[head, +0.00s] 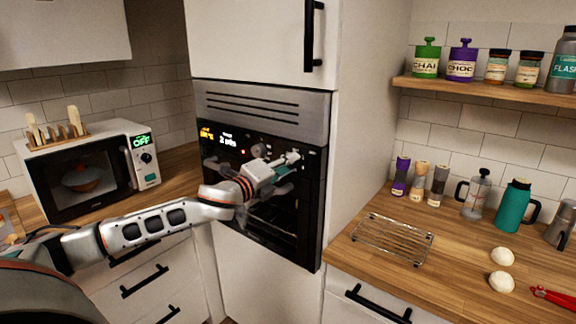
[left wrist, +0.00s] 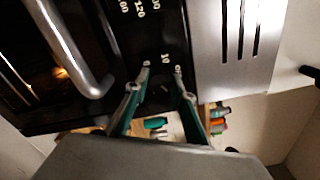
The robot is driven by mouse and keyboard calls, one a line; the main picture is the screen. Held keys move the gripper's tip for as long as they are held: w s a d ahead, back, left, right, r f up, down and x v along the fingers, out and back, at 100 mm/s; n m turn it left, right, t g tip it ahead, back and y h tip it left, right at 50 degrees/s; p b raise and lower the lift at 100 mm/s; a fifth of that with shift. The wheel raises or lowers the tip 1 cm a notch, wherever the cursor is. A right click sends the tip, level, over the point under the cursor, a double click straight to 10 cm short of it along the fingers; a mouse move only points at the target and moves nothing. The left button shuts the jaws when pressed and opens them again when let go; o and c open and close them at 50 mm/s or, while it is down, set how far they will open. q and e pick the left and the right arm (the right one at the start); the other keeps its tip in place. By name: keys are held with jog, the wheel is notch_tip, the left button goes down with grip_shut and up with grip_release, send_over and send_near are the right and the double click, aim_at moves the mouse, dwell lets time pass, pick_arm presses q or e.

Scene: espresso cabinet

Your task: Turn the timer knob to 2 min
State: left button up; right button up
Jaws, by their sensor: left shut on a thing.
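The built-in oven (head: 262,115) stands in the tall white cabinet, with a dark control panel. The knob itself is hidden or too dark to make out. Printed dial numbers, including a 10, show around the tips. My right gripper is not in view.
The oven door handle (left wrist: 75,50) runs close beside the fingers. A microwave (head: 90,165) showing OFF stands on the left counter. A wire rack (head: 392,240), two white round things and a teal jug (head: 511,206) are on the right counter.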

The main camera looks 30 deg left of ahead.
pick_arm(q)
jog(key=o, duration=1.1)
jog(key=s+a, duration=0.1)
jog(key=s, duration=1)
jog(key=shift+s, duration=0.4)
jog(key=shift+s, duration=0.1)
